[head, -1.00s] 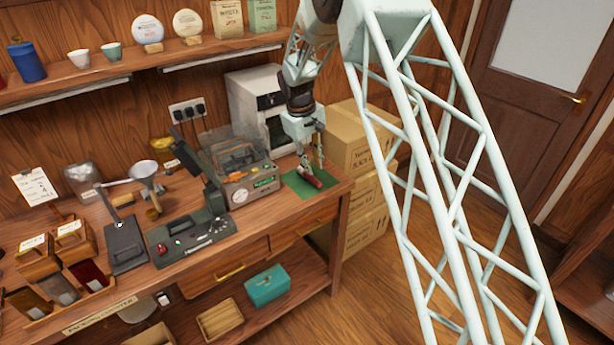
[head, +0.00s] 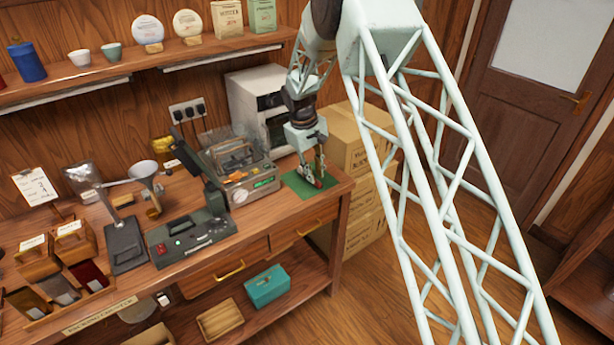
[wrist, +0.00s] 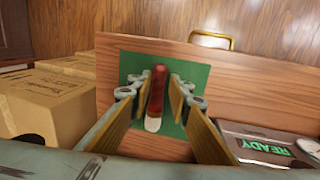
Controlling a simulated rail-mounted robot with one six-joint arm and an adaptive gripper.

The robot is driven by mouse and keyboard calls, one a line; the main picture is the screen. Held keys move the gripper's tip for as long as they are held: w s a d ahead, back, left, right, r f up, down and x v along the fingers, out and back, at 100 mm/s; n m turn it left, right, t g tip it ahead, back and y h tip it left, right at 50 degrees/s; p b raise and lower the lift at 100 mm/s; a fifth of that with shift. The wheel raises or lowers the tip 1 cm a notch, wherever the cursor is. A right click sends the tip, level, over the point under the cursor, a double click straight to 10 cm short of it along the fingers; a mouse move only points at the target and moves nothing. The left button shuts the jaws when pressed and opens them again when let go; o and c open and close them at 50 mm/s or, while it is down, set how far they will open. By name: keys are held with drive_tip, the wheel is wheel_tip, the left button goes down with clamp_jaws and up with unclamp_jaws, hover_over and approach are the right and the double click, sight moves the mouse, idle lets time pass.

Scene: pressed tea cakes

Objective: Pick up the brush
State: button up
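The brush (wrist: 157,92) has a red handle and a pale tip. It lies on the green mat (wrist: 196,78) at the right end of the workbench. In the wrist view my gripper (wrist: 159,90) is open, with one finger on each side of the brush handle and a visible gap on both sides. In the head view my gripper (head: 316,178) points down over the green mat (head: 299,190), and its fingers partly hide the brush.
A machine with a green READY display (wrist: 264,147) stands next to the mat. Cardboard boxes (head: 348,135) are stacked beyond the bench's right end. A white and black machine (head: 258,103) stands behind the mat. The front edge of the bench is close to the mat.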

sight(317, 181)
drive_tip(key=shift+w+d+f, duration=0.15)
drive_tip(key=shift+d+f, duration=0.05)
drive_tip(key=shift+f, duration=0.8)
drive_tip(key=shift+w+d+f, duration=0.1)
drive_tip(key=shift+d+f, duration=0.05)
drive_tip(key=shift+f, duration=0.85)
drive_tip(key=c, duration=0.5)
drive_tip(key=shift+r, duration=0.1)
drive_tip(key=shift+r, duration=1.6)
drive_tip(key=shift+c, duration=0.2)
drive_tip(key=shift+o, duration=0.2)
drive_tip(key=shift+s+r, duration=0.1)
drive_tip(key=shift+s, duration=0.1)
drive_tip(key=s+a+r, duration=0.1)
drive_tip(key=s+a, duration=0.1)
drive_tip(key=s, duration=1.3)
drive_tip(key=shift+s+a+r+b, duration=0.15)
drive_tip(key=shift+s+r+b, duration=0.1)
drive_tip(key=shift+b, duration=0.15)
